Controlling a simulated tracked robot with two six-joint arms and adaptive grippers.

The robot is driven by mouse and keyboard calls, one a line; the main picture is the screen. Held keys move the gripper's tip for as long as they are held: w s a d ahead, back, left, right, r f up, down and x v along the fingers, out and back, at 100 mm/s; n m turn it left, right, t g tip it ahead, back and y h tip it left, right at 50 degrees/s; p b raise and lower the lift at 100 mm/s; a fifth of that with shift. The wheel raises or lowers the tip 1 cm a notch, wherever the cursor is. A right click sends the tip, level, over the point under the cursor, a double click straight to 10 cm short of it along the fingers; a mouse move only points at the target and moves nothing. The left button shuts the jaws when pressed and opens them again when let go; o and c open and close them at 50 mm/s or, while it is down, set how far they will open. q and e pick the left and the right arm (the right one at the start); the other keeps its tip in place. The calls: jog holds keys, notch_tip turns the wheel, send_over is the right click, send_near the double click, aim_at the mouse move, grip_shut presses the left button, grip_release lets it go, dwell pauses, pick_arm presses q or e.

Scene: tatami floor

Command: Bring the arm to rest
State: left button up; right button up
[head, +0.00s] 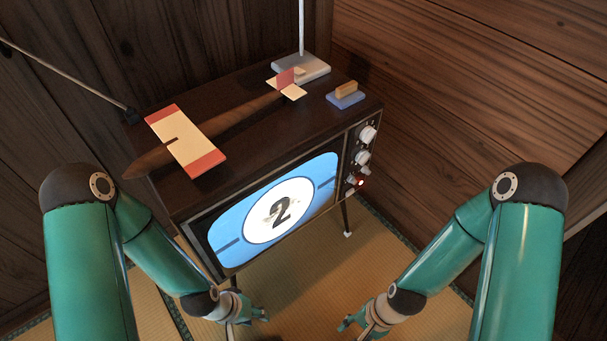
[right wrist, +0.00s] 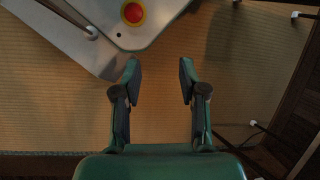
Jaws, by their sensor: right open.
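My two teal arms hang down in front of the television in the head view, one at each side. My left gripper (head: 250,316) is low, just below the television's front edge, and looks empty; its fingers are too small and dark to tell how far apart they are. My right gripper (head: 350,322) is low at the right of it, over the mat floor. In the right wrist view my right gripper (right wrist: 159,72) is open, with its two fingers apart and nothing between them.
A television (head: 320,218) on thin legs shows a "2". On top lie a wooden model plane (head: 218,134), a white stand (head: 300,68) with a pole, and a blue block with a wooden grip (head: 345,97). Wooden walls close the corner. Tatami floor (head: 300,300) lies clear between my grippers.

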jog(key=w+r+n+t+p, duration=0.1)
jog(key=r+n+p, duration=0.2)
jog(key=r+p, duration=1)
jog(key=w+r+n+t+p, duration=0.1)
jog(key=w+r+n+p, duration=0.1)
jog(key=r+p, duration=1.1)
jog(key=shift+w+r+n+p, duration=0.2)
jog(key=shift+w+n+p, duration=0.1)
jog(key=shift+n, duration=0.4)
jog(key=shift+d+f, duration=0.1)
